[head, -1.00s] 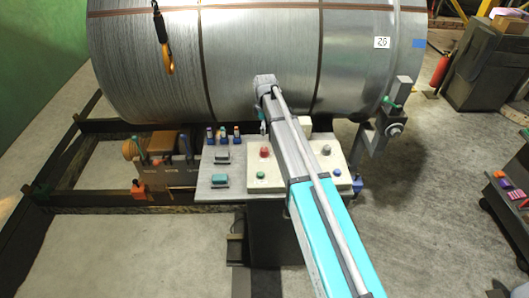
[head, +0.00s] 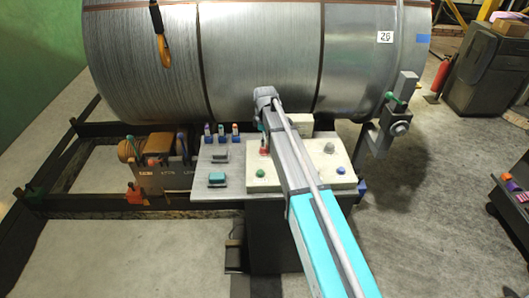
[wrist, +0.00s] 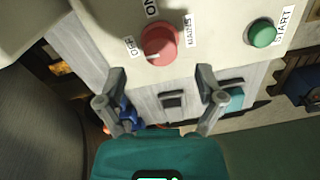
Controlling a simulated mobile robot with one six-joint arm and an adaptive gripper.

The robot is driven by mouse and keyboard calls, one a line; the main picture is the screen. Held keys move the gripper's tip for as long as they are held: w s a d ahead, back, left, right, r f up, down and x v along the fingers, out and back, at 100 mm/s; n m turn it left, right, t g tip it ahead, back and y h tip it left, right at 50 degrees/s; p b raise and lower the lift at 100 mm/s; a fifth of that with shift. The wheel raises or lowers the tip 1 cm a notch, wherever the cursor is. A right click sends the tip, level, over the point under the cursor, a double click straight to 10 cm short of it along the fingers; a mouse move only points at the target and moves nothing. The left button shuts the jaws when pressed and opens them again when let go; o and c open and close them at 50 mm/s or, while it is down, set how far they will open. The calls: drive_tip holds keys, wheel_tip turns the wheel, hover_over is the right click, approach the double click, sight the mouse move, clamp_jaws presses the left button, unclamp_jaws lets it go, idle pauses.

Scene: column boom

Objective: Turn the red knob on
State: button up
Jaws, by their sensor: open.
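The red knob (wrist: 158,42) sits on a cream control panel (wrist: 100,22) in the wrist view, with OFF, ON and MAINS labels around it. A small pale mark shows on its lower edge, near the OFF side. My gripper (wrist: 161,82) is open and empty, its two fingers apart and below the knob in the picture. I see no contact with the knob. In the head view my gripper (head: 263,138) hangs over the panel and partly covers the knob.
A green START button (wrist: 262,33) is right of the knob.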

sight(264, 149)
drive_tip(key=shift+f+b, duration=2.05)
drive_tip(key=shift+f, duration=0.3)
drive_tip(key=c, duration=1.1)
drive_tip(key=shift+c, duration=0.2)
